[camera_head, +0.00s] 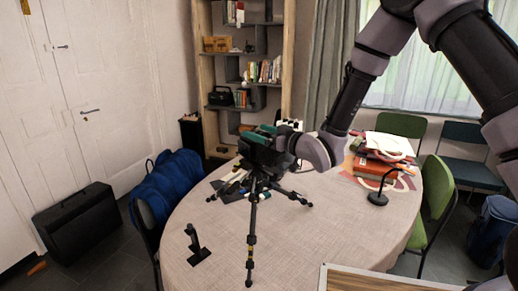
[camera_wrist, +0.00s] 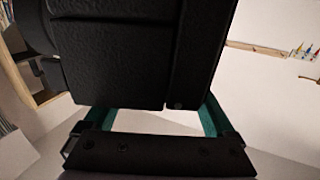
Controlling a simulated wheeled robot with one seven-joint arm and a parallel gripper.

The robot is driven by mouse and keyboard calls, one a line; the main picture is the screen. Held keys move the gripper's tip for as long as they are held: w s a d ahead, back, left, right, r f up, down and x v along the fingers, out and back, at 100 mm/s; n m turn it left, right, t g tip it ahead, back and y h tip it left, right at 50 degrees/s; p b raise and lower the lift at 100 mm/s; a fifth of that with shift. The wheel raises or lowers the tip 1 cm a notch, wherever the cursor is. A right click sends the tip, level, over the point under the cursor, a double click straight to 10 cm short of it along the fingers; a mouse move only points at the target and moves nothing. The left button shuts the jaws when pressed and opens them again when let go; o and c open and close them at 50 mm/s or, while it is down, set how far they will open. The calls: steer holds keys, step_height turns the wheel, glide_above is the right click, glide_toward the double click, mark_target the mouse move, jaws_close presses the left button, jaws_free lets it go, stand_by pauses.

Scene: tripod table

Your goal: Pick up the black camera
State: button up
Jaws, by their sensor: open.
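The black camera (camera_head: 257,153) sits on top of a black tripod (camera_head: 252,205) that stands on the round table. In the wrist view the camera (camera_wrist: 140,50) is very close and fills the upper middle. My gripper (camera_head: 262,132) is at the camera, with its green fingers open. In the wrist view the two green fingers of my gripper (camera_wrist: 152,118) show at the left and right of the camera's lower edge. Their tips are hidden by the camera body, and a gap shows between camera and palm. I cannot tell whether either finger touches the camera.
The round table (camera_head: 320,220) has bare room at the front. A small black stand (camera_head: 198,246) is at its left, and books (camera_head: 375,167) and a black desk lamp (camera_head: 378,197) at its right. Dark items lie behind the tripod. Chairs surround the table.

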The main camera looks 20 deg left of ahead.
jaws_close()
steer(key=shift+r, duration=0.15)
steer(key=shift+r, duration=0.1)
